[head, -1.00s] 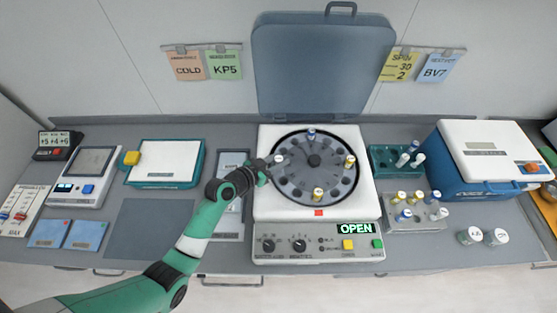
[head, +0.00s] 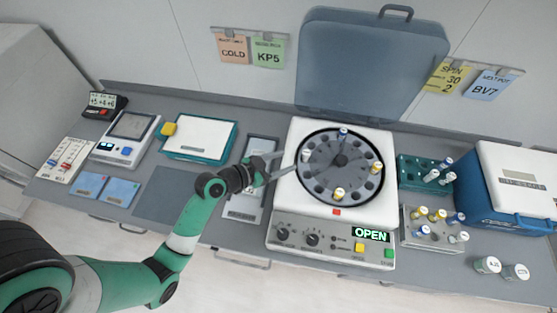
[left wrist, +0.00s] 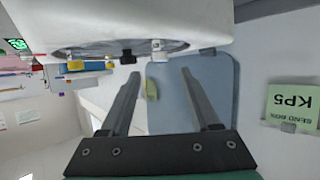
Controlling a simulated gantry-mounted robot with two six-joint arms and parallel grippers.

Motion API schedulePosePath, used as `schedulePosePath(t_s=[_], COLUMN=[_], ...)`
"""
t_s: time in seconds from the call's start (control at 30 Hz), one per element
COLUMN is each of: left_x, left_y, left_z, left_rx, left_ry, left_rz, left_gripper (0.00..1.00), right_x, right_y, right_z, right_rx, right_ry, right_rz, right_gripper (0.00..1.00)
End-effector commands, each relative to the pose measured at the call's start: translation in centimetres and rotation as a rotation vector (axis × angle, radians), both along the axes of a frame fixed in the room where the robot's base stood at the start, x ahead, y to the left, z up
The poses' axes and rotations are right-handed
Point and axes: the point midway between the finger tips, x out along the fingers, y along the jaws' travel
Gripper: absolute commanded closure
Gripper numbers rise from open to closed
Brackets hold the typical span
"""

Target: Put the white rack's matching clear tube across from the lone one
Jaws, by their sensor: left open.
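The open centrifuge (head: 283,205) holds a dark round rotor (head: 322,180). A white-capped clear tube (head: 305,156) stands at the rotor's left edge, across from a yellow-capped tube (head: 376,168). A blue-capped tube (head: 343,133) stands at the back and another yellow-capped tube (head: 339,194) at the front. My left gripper (head: 289,161) is open and empty just left of the white-capped tube, which also shows beyond the fingers in the left wrist view (left wrist: 158,46). The white rack (head: 418,242) at right holds several yellow-, blue- and white-capped tubes. My right gripper is out of view.
A teal rack (head: 410,172) with a few tubes stands behind the white rack. The centrifuge lid (head: 370,65) is raised. A blue box (head: 510,185) and two white-lidded jars (head: 487,265) are at right. A dark mat (head: 168,195) lies clear at left.

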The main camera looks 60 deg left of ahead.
Motion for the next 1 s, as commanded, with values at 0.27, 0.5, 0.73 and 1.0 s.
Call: schedulePosePath(t_s=[0.27, 0.5, 0.73, 1.0], left_x=[-1.8, -1.8, 2.0, 7.4], left_y=[0.0, 0.0, -0.2, -7.2], left_z=[0.7, 0.7, 7.1, 35.5], left_rx=[0.0, 0.0, 0.066, 0.152], left_ry=[0.001, 0.0, -0.115, -0.67], left_rz=[0.0, 0.0, -0.016, -0.044], left_gripper=[0.37, 0.37, 0.37, 0.37], right_x=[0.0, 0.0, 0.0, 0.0], right_y=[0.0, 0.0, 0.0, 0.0], right_z=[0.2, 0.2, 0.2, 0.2], right_rx=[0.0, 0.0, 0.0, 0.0], right_ry=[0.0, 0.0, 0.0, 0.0], right_rz=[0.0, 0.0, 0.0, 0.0], right_gripper=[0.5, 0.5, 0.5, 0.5])
